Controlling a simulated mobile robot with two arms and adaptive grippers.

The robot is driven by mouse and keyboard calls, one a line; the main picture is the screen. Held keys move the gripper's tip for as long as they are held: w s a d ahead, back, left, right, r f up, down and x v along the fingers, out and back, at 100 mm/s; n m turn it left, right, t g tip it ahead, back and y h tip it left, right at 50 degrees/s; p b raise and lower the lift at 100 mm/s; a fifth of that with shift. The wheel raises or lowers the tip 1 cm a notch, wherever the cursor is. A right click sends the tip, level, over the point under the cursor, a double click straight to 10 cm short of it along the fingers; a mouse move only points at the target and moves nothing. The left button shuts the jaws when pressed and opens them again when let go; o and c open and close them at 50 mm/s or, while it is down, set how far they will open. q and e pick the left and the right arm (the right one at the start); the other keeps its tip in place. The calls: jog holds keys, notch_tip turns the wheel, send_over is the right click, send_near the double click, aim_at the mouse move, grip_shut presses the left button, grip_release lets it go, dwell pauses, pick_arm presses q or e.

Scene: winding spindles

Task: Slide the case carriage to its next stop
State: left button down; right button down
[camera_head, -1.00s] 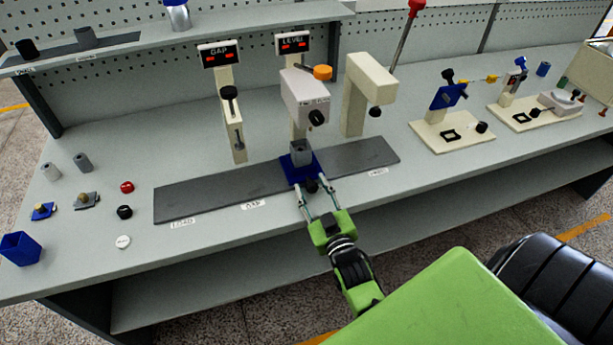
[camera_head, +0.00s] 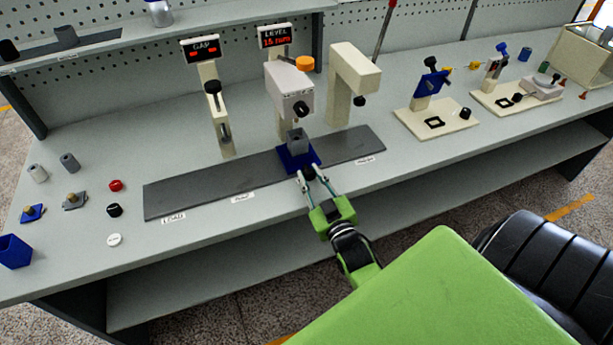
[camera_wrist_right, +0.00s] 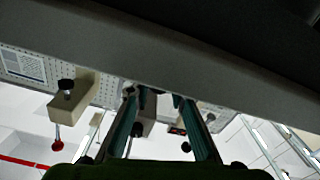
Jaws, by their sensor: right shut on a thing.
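The case carriage is a blue block (camera_head: 289,162) with a grey square case (camera_head: 297,140) standing on it. It sits on the long dark grey track (camera_head: 215,190), right of the track's middle. It is in front of the LEVEL station (camera_head: 288,90), slightly right of it, and left of the beige arched post (camera_head: 340,100). My right gripper (camera_head: 309,174) is shut on the carriage's dark front knob, mostly hidden between the fingertips. In the right wrist view the gripper's two fingers (camera_wrist_right: 158,98) point upward in the picture, below a broad dark edge. My left gripper is not in view.
The GAP station (camera_head: 212,95) stands behind the track, left of the carriage. Small parts and a blue bin (camera_head: 14,251) lie at the left. Two beige fixtures, one with a blue clamp (camera_head: 432,84), stand at the right. The track right of the carriage is clear.

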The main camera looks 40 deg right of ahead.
jog(key=c, duration=1.8)
grip_release()
jog(key=shift+w, duration=0.1)
jog(key=shift+w+f, duration=0.15)
jog(key=v, duration=1.2)
jog(key=s+a+f+g+y, duration=0.1)
jog(key=s+a+f+g, duration=0.2)
jog(key=f, duration=0.8)
jog(key=s+a+f+g+y, duration=0.2)
jog(key=a+f, duration=0.2)
jog(key=f, duration=0.6)
jog(key=s+a+f+g+y, duration=0.1)
jog(key=s+a+f+g, duration=0.2)
jog(key=f, duration=0.8)
jog(key=s+f+g, duration=0.2)
jog(key=s+f, duration=0.3)
jog(key=s, duration=0.3)
jog(key=s+f+n+g, duration=0.1)
jog(key=s+f+g, duration=0.2)
jog(key=s+f, duration=0.3)
jog(key=s+d+f+n+g, duration=0.1)
jog(key=s+f+g, duration=0.2)
jog(key=s, duration=0.7)
jog(key=shift+s+d+f, duration=0.1)
jog(key=shift+s+f, duration=0.05)
jog(key=shift+f, duration=0.5)
jog(key=shift+s+f, duration=0.2)
jog(key=shift+f, duration=0.5)
